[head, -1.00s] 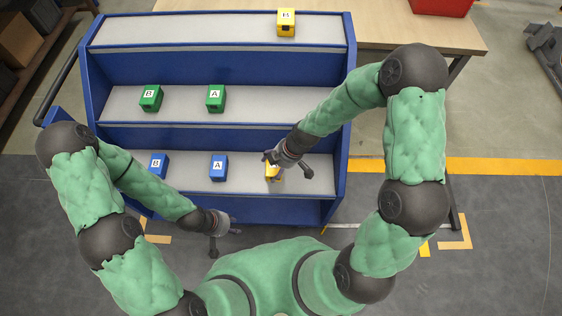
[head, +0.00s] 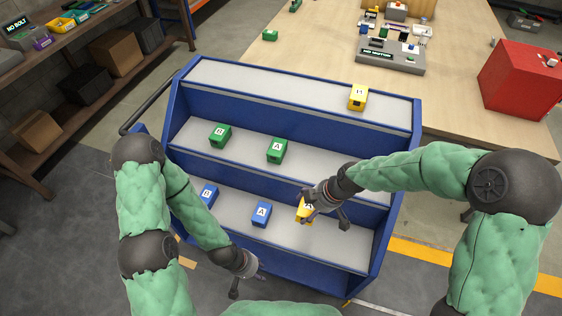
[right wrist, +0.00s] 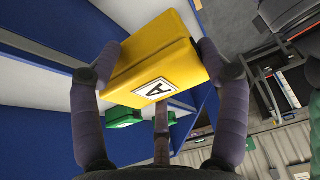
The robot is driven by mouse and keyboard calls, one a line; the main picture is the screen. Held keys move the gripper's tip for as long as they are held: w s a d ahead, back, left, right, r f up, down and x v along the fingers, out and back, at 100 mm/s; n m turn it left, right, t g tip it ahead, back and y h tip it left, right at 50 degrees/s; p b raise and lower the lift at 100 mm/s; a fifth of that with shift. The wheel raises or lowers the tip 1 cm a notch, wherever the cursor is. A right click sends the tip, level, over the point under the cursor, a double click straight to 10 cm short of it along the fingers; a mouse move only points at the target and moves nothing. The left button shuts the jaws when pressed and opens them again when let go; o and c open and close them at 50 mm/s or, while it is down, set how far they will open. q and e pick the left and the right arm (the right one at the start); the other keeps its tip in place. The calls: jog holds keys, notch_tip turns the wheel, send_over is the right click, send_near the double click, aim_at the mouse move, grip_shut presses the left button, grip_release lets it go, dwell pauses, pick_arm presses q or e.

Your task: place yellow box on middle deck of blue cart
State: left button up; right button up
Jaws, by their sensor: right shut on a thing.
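The yellow box (head: 303,211) labelled A is held in my right gripper (head: 318,210), over the lowest deck (head: 338,243) of the blue cart (head: 285,270). In the right wrist view the yellow box (right wrist: 158,62) sits between both fingers, its A label facing the camera. I cannot tell its height above the deck. The middle deck (head: 325,170) holds green boxes B (head: 220,135) and A (head: 277,150) on its left and centre; its right part looks clear. My left gripper (head: 248,282) is empty, fingers apart, in front of the cart.
Blue boxes B (head: 209,195) and A (head: 261,214) stand on the lowest deck, left of my right gripper. Another yellow box (head: 358,97) stands on the top deck's right end. A wooden table (head: 460,110) behind the cart carries a red bin (head: 520,85).

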jog(key=shift+h, duration=0.3)
jog(key=w+d+r, duration=0.1)
jog(key=d+r, duration=0.1)
jog(key=r, duration=0.1)
jog(key=w+d+r, duration=0.2)
jog(key=d+r, duration=0.1)
jog(key=r, duration=0.1)
jog(key=w+d+r+p, duration=0.1)
jog(key=w+d+r, duration=0.1)
jog(key=d+r, duration=0.1)
jog(key=shift+w+r, duration=0.2)
jog(key=shift+r, duration=0.05)
jog(key=w+d+f+b, duration=0.1)
jog(key=w+f, duration=0.2)
jog(key=w, duration=0.1)
jog(key=w+d+f+b, duration=0.1)
jog(key=w+f, duration=0.2)
jog(key=w, duration=0.1)
jog(key=w+d+f+b, duration=0.1)
jog(key=w+f, duration=0.2)
jog(key=w, duration=0.2)
jog(key=shift+d+f+b, duration=0.15)
jog(key=shift+d+b, duration=0.2)
jog(key=shift+b, duration=0.05)
jog(key=shift+w+d+f, duration=0.1)
jog(key=shift+w+f, duration=0.15)
jog(key=shift+f, duration=0.1)
notch_tip(320, 180, down, 3)
jog(key=shift+f+b, duration=0.1)
jog(key=shift+b, duration=0.8)
